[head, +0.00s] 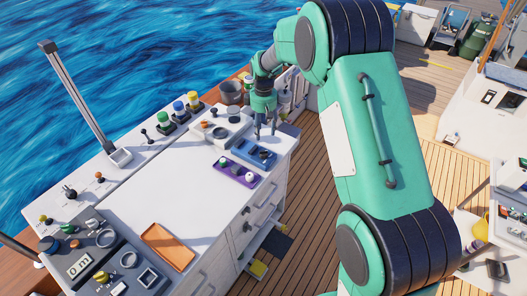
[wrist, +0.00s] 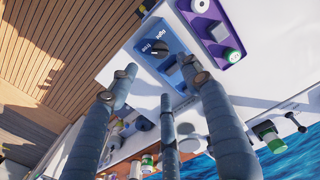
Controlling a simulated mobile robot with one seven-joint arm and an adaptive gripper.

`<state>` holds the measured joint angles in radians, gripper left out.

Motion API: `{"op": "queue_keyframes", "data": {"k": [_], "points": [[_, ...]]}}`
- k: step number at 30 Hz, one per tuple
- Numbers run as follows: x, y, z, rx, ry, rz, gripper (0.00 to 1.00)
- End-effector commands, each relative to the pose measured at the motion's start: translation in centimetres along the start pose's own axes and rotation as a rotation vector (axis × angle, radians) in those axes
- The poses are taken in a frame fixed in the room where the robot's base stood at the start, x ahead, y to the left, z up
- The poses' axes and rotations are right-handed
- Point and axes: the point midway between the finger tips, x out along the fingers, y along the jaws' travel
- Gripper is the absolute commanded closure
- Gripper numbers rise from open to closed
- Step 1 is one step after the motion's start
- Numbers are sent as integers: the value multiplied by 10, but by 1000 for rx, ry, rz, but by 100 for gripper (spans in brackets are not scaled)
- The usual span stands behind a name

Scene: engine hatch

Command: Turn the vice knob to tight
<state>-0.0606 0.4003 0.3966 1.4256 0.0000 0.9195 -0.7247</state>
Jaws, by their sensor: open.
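The vice knob (wrist: 160,49) is a dark round knob on a blue panel (wrist: 184,73) with white lettering beside it. The lettering is tilted in the wrist view and seems to include "tight"; I cannot tell the knob's exact setting. In the head view the blue panel (head: 248,151) lies at the right end of the white worktop. My gripper (head: 265,131) hangs above it, pointing down. In the wrist view my gripper (wrist: 158,85) has its fingers spread and empty, with the knob beyond the fingertips and not held.
A purple tray (head: 233,174) with several small knobs sits beside the blue panel. A grey box (head: 218,124) stands behind it, close to my gripper. An orange tray (head: 168,247) lies at the front. The middle of the white worktop (head: 165,180) is clear.

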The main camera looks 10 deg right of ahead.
Motion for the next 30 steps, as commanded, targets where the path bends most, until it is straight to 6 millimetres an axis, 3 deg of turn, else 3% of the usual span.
{"op": "queue_keyframes", "data": {"k": [8, 21, 30], "points": [[32, 0, 0, 0, -1, -1, 52], [102, 0, 0, 0, -1, -1, 52], [127, 0, 0, 0, 0, 0, 52]]}}
